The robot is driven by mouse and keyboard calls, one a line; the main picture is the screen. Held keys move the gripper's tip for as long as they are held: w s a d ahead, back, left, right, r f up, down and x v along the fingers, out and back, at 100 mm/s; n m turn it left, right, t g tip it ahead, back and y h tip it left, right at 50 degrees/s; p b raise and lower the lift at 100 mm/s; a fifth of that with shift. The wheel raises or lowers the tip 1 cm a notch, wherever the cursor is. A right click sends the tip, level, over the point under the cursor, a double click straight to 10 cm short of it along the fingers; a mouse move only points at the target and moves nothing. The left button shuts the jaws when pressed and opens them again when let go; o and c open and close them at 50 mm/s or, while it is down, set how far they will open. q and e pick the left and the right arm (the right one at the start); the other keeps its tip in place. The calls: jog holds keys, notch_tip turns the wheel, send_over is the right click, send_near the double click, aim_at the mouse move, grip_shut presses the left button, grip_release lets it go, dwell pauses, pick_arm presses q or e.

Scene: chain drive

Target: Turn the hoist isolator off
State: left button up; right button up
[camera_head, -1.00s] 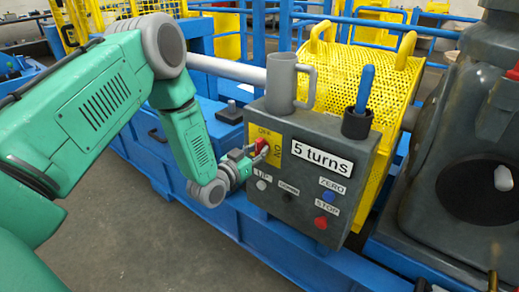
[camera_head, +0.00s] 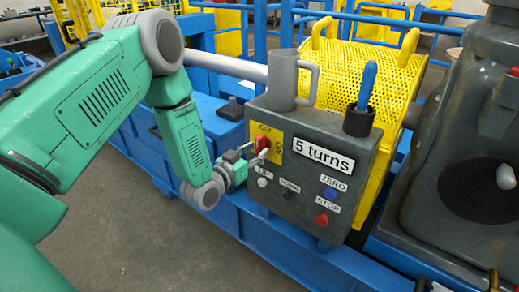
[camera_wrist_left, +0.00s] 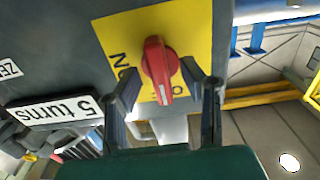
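The hoist isolator is a red rotary knob (camera_head: 263,143) on a yellow plate (camera_head: 271,128) at the left of the grey control box (camera_head: 338,135). In the left wrist view the red knob (camera_wrist_left: 158,62) has its white-marked end pointing down, towards lettering at the plate's lower edge that is partly hidden; "ON" stands at the plate's left. My left gripper (camera_head: 255,153) is at the knob. In the wrist view its fingers (camera_wrist_left: 162,80) stand apart on either side of the knob, with a gap showing on each side. My right gripper is out of view.
The box carries a "5 turns" label (camera_head: 323,157), a blue ZERO button (camera_head: 329,193), a red STOP button (camera_head: 322,219), and UP and DOWN buttons below the plate. A grey mug (camera_head: 290,80) and a cup with a blue handle (camera_head: 366,88) stand on top. A yellow mesh guard (camera_head: 372,75) is behind.

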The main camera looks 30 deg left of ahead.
pick_arm(q)
jog(key=s, duration=1)
jog(key=shift+a, duration=0.45)
jog(key=shift+f, duration=0.1)
jog(key=s+d+f+g+p, duration=0.2)
jog(key=s+d+f+g, duration=0.75)
jog(key=s+f, duration=0.3)
jog(key=s+f+g+y+p, duration=0.1)
jog(key=s+f+g, duration=0.2)
jog(key=s+g, duration=0.5)
jog(key=s, duration=0.7)
jog(key=shift+d+f+y, duration=0.2)
jog(key=shift+d+y, duration=0.1)
jog(key=shift+d, duration=0.05)
